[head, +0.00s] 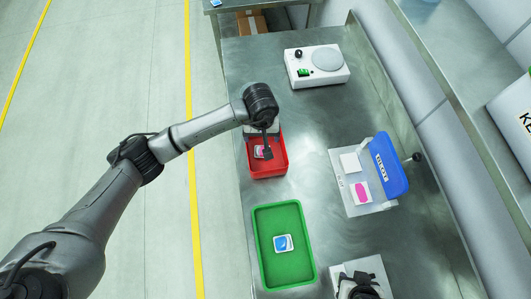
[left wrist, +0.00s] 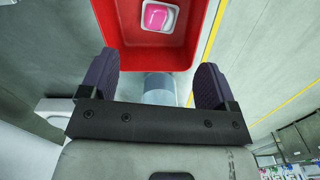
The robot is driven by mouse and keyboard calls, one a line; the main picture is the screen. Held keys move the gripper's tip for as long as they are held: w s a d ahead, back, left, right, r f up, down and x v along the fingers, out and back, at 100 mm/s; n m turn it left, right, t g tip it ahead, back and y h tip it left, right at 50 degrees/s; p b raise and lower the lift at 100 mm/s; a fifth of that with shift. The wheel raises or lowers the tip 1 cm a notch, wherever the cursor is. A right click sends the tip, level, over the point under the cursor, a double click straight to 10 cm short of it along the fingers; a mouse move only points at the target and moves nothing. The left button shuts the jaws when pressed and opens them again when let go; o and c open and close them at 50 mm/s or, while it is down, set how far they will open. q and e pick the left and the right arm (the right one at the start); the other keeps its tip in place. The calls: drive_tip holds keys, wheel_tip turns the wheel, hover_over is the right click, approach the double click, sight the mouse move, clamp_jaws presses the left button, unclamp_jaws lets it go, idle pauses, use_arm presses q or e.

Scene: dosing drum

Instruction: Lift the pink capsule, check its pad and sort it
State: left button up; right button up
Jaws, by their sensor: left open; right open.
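A pink piece on a white pad (head: 259,153) lies in the red tray (head: 281,169). The left wrist view shows it as a rounded pink capsule (left wrist: 156,17) in a white square holder, inside the red tray (left wrist: 112,30). My left gripper (head: 267,153) is above the red tray and partly covers it; its two fingers are apart and empty in the left wrist view (left wrist: 157,72). Another pink shape (head: 362,192) shows on a white plate at the station with the blue lid. My right gripper (head: 359,287) is at the bottom edge, partly cut off.
A green tray (head: 262,230) holds a white pad with a blue piece (head: 283,242). The station's raised blue lid (head: 388,165) stands on the right. A white device with a round plate (head: 326,60) stands at the back. Bare metal table lies between the trays and the station.

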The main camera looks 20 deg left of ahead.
use_arm(q)
wheel_tip(320, 180, up, 8)
drive_tip(key=shift+r, duration=0.25)
use_arm(e)
drive_tip(key=shift+a+f, duration=0.15)
drive_tip(key=shift+f, duration=0.15)
idle(0.3)
